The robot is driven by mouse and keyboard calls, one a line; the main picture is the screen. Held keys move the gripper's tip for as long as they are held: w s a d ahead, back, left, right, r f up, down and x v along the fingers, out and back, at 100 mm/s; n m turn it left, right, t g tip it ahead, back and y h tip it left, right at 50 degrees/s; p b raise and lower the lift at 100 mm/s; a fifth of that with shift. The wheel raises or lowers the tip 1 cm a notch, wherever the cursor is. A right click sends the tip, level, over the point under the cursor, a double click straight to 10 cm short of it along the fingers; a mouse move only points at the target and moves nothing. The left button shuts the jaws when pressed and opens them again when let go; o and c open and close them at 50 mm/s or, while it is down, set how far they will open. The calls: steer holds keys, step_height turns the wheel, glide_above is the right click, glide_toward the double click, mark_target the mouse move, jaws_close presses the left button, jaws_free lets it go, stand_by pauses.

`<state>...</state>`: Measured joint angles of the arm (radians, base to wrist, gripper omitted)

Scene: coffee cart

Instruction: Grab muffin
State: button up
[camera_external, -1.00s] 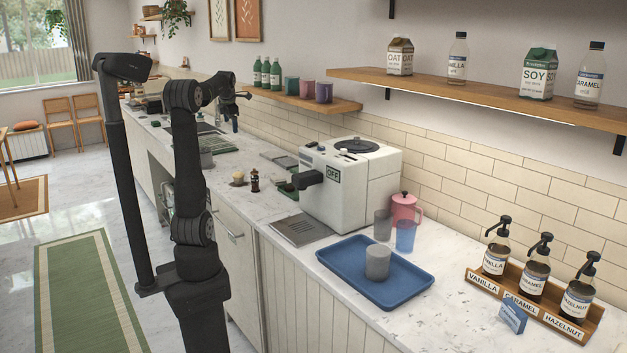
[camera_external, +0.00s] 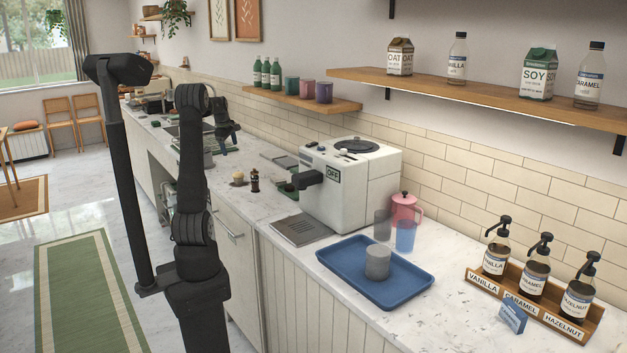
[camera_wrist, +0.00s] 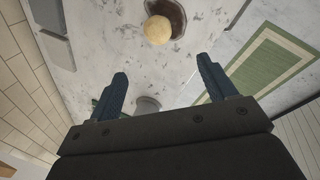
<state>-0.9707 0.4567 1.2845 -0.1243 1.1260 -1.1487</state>
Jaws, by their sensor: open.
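The muffin (camera_external: 238,178) stands on the counter, left of the coffee machine. It has a pale round top, which also shows in the wrist view (camera_wrist: 157,30) near the top edge. My gripper (camera_external: 226,147) is above the counter, behind the muffin in the external view, apart from it and empty. In the wrist view my gripper (camera_wrist: 163,70) has its two blue fingers spread wide, with the muffin beyond the fingertips.
A small dark tool (camera_external: 254,180) stands close beside the muffin; a dark round shape (camera_wrist: 178,16) adjoins the muffin in the wrist view. The white coffee machine (camera_external: 352,190) is to the right. A grey cup (camera_wrist: 148,104) shows between my fingers. The blue tray (camera_external: 340,255) lies nearer.

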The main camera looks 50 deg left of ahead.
glide_above(237, 173)
steer(key=s, duration=0.1)
steer(key=f, duration=0.7)
steer(key=d+f, duration=0.1)
steer(key=f, duration=0.3)
steer(key=shift+s, duration=0.2)
steer(key=shift+x, duration=3.15)
steer(key=shift+w+a+r, duration=0.1)
steer(key=shift+w+a, duration=0.05)
steer(key=shift+w, duration=0.05)
steer(key=c, duration=1.1)
